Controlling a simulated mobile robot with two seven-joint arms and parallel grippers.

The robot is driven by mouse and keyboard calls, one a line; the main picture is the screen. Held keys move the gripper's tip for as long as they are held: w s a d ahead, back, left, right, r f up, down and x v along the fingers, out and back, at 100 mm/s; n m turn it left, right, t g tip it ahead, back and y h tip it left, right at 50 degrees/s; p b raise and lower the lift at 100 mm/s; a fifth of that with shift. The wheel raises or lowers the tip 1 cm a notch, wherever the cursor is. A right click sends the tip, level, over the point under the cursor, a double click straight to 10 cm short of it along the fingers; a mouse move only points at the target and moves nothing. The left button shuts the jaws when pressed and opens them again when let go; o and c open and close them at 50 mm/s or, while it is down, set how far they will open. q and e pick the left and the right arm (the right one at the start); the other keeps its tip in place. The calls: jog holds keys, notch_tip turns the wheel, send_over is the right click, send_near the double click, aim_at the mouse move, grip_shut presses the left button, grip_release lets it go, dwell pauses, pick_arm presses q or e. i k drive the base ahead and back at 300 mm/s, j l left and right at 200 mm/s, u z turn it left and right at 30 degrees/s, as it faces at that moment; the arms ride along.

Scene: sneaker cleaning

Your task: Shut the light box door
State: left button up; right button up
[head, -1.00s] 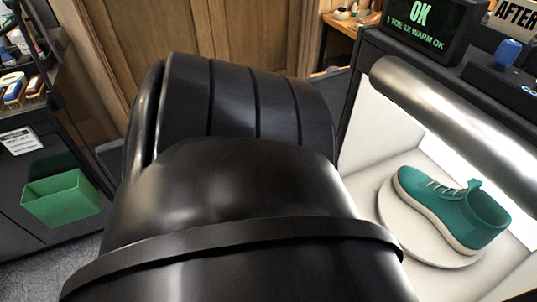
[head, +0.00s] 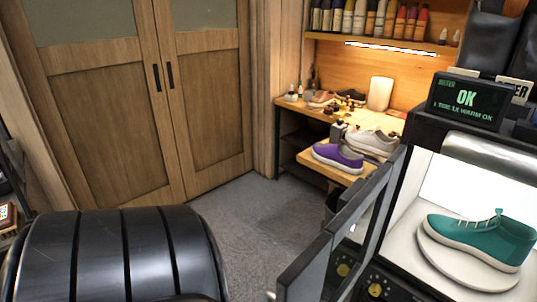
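The light box (head: 418,165) stands at the right, its lit white inside showing through an open front. Its door (head: 345,225) is a dark framed panel. It stands swung open, jutting toward me from the left side of the box. A teal sneaker (head: 480,238) with a white sole rests on a round white turntable (head: 436,262) inside. Neither gripper is in view; only a black ribbed link of my own arm fills the lower left, apart from the door in the picture.
A screen (head: 466,100) reading OK sits on top of the box. Behind, a wooden workbench (head: 300,106) holds shoes and bottles, with a purple sneaker (head: 338,157) on a lower shelf. Closed wooden cabinet doors (head: 110,120) stand at left. Grey floor (head: 245,215) is clear between.

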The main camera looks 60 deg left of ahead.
aim_at(303, 281)
jog(key=k+j, duration=0.1)
jog(key=j, duration=1.4)
jog(key=k+j+z, duration=0.05)
